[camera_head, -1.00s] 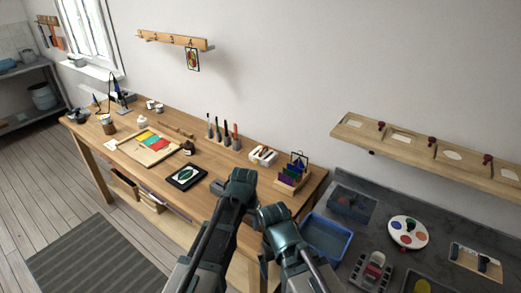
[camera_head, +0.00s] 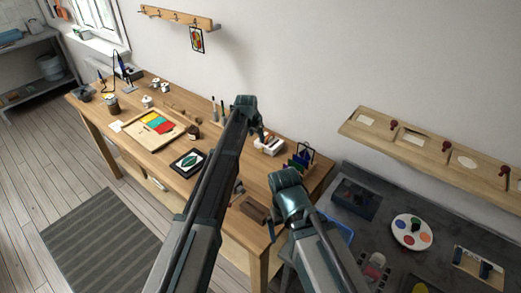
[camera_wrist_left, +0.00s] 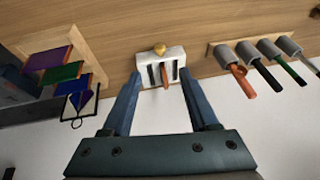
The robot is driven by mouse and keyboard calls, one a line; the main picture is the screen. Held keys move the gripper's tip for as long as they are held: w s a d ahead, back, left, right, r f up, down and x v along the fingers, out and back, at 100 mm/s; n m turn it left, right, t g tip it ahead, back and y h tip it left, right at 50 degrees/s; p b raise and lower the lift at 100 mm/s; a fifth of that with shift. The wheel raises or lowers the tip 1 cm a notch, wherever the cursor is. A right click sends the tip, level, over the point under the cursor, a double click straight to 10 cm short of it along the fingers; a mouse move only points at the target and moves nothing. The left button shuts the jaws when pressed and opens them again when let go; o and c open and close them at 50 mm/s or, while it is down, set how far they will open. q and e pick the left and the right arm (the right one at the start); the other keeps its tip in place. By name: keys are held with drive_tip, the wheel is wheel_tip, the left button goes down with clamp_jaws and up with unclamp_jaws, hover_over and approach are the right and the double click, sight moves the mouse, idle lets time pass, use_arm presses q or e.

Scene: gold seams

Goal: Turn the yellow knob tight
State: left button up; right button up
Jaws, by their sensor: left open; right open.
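The yellow knob (camera_wrist_left: 159,48) shows in the left wrist view as a small rounded piece at the far edge of a white block (camera_wrist_left: 174,54) with dark slots. The white block (camera_head: 273,146) also shows in the head view, on the wooden bench; I cannot make out the knob clearly there. My left gripper (camera_head: 259,134) is open above the bench, close to the block. In the left wrist view its two fingers (camera_wrist_left: 160,78) stand apart, with the block between and beyond their tips. My right gripper (camera_head: 271,228) is open and empty, low near the bench's front edge, partly hidden by its wrist.
A rack of coloured plates (camera_head: 301,158) stands right of the block. A tool holder (camera_wrist_left: 221,53) with several handled tools stands on its other side. A framed leaf picture (camera_head: 188,163) and a tray of coloured pieces (camera_head: 172,139) lie further left. A blue bin (camera_head: 340,226) is right of my right arm.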

sight(261, 149)
use_arm(q)
drive_tip(key=b+x, duration=1.1)
drive_tip(key=x, duration=0.1)
drive_tip(key=shift+f, duration=0.3)
clamp_jaws()
